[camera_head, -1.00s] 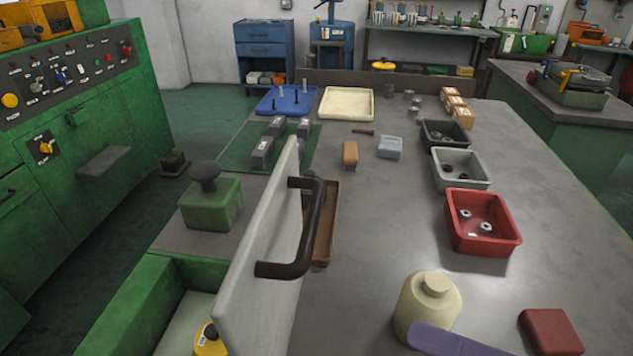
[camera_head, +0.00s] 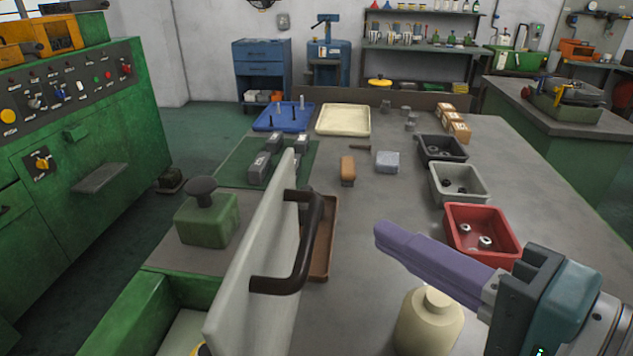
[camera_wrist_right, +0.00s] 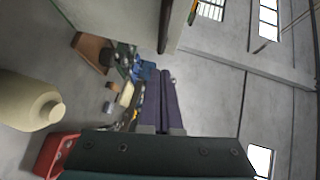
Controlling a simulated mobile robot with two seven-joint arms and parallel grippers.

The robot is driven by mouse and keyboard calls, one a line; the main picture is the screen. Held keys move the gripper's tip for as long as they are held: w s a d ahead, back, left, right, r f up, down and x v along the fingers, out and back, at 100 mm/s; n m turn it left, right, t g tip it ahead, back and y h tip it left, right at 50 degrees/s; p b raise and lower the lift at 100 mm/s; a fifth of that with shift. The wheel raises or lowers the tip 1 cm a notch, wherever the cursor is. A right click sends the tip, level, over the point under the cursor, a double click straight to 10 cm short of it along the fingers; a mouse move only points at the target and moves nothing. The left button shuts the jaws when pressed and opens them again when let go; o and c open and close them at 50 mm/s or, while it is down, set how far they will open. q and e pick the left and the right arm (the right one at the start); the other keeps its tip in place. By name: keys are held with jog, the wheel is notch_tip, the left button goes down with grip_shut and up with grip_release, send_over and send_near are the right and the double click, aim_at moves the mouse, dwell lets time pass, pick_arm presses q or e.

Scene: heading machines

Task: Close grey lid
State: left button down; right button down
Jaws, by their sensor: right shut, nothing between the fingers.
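The grey lid (camera_head: 257,262) stands upright and open beside the green machine box (camera_head: 135,308) in the head view. Its dark bar handle (camera_head: 304,250) faces right. My right gripper (camera_head: 382,232) is to the right of the handle, apart from it, with its purple fingers shut and empty, pointing left and away. The fingers also show in the right wrist view (camera_wrist_right: 158,88), where a pale panel edge, seemingly the lid, rises above them. My left gripper is not in view.
A cream bottle (camera_head: 428,325) stands just below my right gripper. A red bin (camera_head: 483,235) with small parts sits behind it. A green block with a knob (camera_head: 207,218) stands left of the lid.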

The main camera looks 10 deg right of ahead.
jog(key=shift+w+a+f+p, duration=0.2)
jog(key=shift+w+a, duration=0.15)
jog(key=shift+a, duration=0.4)
jog(key=shift+w+a+f+p, duration=0.15)
jog(key=shift+w+a, duration=0.15)
jog(key=shift+a, duration=0.4)
jog(key=shift+w+a+f+p, duration=0.1)
jog(key=shift+w+a+f, duration=0.2)
jog(key=shift+a, duration=0.45)
jog(key=shift+r, duration=0.15)
